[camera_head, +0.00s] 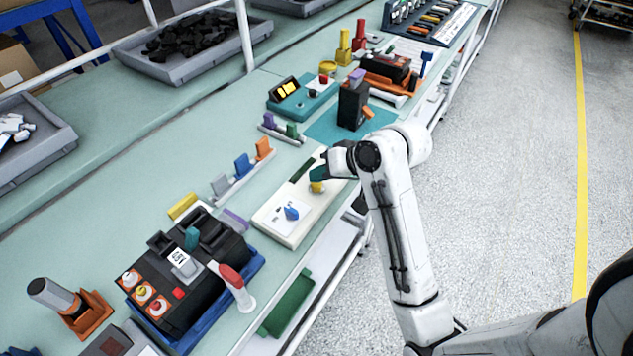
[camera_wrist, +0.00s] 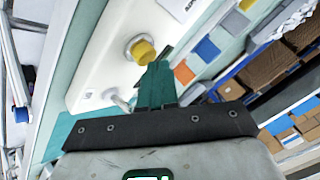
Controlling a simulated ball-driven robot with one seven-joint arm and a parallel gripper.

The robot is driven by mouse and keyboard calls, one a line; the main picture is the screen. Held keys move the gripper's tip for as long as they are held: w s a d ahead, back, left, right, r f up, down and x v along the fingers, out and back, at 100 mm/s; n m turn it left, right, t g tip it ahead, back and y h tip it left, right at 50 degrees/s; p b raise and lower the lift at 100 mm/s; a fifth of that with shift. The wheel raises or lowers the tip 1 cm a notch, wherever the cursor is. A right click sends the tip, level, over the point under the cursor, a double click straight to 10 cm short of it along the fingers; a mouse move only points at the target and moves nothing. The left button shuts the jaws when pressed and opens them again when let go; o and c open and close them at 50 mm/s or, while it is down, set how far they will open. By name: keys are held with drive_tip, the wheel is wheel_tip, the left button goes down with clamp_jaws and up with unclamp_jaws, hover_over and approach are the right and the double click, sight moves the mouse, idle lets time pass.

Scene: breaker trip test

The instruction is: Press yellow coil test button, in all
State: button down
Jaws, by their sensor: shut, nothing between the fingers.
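The yellow button (camera_head: 317,187) sits on a cream-white panel box (camera_head: 271,225) on the bench. In the wrist view the yellow button (camera_wrist: 141,49) is a round cap in a pale metal collar on the white box (camera_wrist: 105,60). My gripper (camera_head: 318,173) is shut and empty, its teal fingers together over the far part of the box. In the wrist view the fingertips (camera_wrist: 156,66) are right beside the button, overlapping its edge. I cannot tell whether they touch it. A blue knob (camera_head: 291,211) is on the box's near part.
A black device with a red-handled lever (camera_head: 232,276) stands in a blue tray at the near left. Coloured blocks (camera_head: 242,165) stand in a row behind the box. A black unit (camera_head: 352,104) sits on a teal mat beyond my gripper. The aisle floor at right is clear.

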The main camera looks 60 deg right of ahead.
sight(321, 184)
drive_tip(key=shift+f, duration=0.4)
idle(0.5)
drive_tip(key=shift+r, duration=0.1)
drive_tip(key=shift+r+p, duration=0.85)
drive_tip(key=shift+p, duration=0.3)
wheel_tip(321, 184, up, 5)
drive_tip(key=p, duration=0.5)
drive_tip(key=shift+p, duration=0.4)
